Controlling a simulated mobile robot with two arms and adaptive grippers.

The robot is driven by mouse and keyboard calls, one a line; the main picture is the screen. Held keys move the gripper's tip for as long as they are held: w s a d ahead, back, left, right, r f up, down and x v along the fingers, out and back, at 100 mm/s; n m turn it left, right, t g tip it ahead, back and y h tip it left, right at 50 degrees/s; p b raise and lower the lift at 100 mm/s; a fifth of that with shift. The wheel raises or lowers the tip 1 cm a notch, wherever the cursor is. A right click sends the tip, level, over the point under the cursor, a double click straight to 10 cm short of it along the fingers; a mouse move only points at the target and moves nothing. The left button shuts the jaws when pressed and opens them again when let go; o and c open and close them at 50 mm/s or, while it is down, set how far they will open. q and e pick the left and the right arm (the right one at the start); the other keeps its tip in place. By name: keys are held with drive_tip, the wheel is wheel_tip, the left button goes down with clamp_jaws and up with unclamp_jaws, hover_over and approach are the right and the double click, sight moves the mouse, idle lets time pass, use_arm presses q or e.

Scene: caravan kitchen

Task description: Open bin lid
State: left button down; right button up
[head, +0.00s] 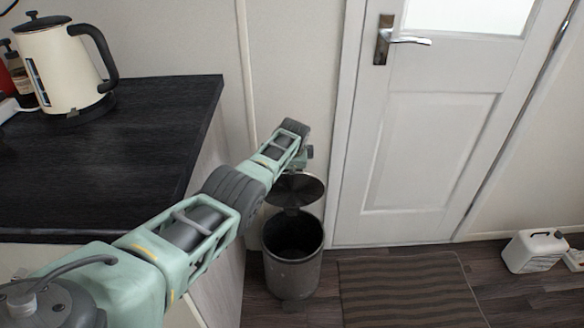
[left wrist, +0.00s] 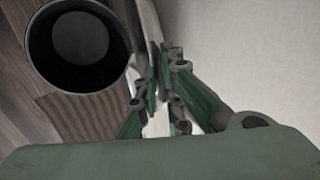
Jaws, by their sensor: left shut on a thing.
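The dark round bin (head: 293,275) stands on the floor beside the counter, its mouth uncovered. Its round lid (head: 298,188) is tilted up, above and behind the opening. My left gripper (head: 307,153) is at the lid's upper edge, partly hidden by my arm in the head view. In the left wrist view the open bin (left wrist: 38,58) is at the upper left. There my left gripper (left wrist: 164,60) is closed on the lid (left wrist: 152,28), which appears nearly edge-on. My right gripper does not show.
A dark countertop (head: 150,125) with a cream kettle (head: 65,65) is at the left, close to my arm. A white door (head: 430,130) is behind the bin. A striped mat (head: 405,290) and a white canister (head: 535,250) are on the floor to the right.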

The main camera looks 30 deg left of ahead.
use_arm(q)
drive_tip(key=c, duration=2.3)
unclamp_jaws()
drive_tip(key=shift+o, duration=0.2)
wheel_tip(320, 180, up, 10)
drive_tip(key=shift+f, duration=0.1)
